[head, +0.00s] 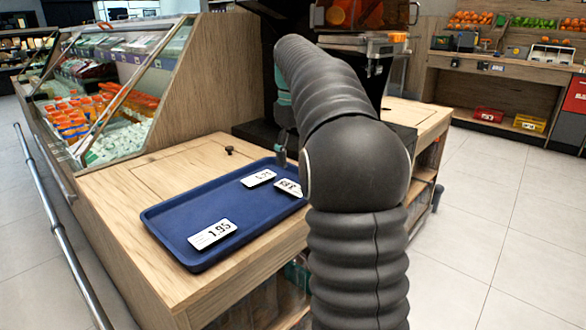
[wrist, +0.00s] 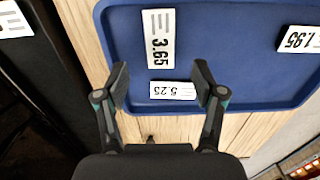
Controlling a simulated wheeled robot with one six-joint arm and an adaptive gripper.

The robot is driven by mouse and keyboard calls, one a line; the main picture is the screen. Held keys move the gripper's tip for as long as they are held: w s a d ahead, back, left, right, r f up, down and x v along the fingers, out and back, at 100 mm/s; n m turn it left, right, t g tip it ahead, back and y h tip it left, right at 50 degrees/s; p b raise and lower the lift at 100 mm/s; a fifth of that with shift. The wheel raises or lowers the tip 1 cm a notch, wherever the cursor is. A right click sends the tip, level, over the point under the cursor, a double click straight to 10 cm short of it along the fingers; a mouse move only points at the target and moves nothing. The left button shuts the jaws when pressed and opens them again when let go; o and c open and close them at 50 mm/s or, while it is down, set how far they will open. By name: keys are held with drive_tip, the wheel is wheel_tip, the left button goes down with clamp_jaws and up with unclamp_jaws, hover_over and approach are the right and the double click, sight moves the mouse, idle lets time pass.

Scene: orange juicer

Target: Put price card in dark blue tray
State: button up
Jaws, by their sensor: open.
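The dark blue tray (head: 180,215) lies on the wooden counter; its floor also fills much of the wrist view (wrist: 225,55). A white price card reading 1.95 (head: 212,234) lies at the tray's near end. Cards reading 5.25 (head: 258,178) and 3.65 (head: 288,187) lie at its far end, the latter partly hidden by my arm. In the wrist view, my gripper (wrist: 161,82) is open and empty. The 5.25 card (wrist: 173,90) shows between its fingertips, with the 3.65 card (wrist: 158,40) just beyond. Another white card (wrist: 12,20) lies on a dark surface outside the tray.
A small dark knob (head: 229,151) stands on the counter beside the tray. A glass-fronted display case (head: 120,75) is at left, and the juicer (head: 350,14) stands behind my arm. The middle of the tray is clear. My arm hides the counter's right part.

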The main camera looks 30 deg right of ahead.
drive_tip(key=s+a+r+m+t, duration=0.2)
drive_tip(key=s+a+t, duration=0.1)
drive_tip(key=s+a, duration=0.9)
drive_tip(key=s+a+f+m+t, duration=0.1)
drive_tip(key=s+a+f, duration=0.1)
drive_tip(key=s+f, duration=0.5)
drive_tip(key=s+a+f+m+t, duration=0.1)
drive_tip(key=s+a+f, duration=0.2)
drive_tip(key=s+f, duration=0.3)
drive_tip(key=s, duration=0.2)
drive_tip(key=shift+s+a+f+t+p, duration=0.3)
drive_tip(key=shift+f, duration=0.1)
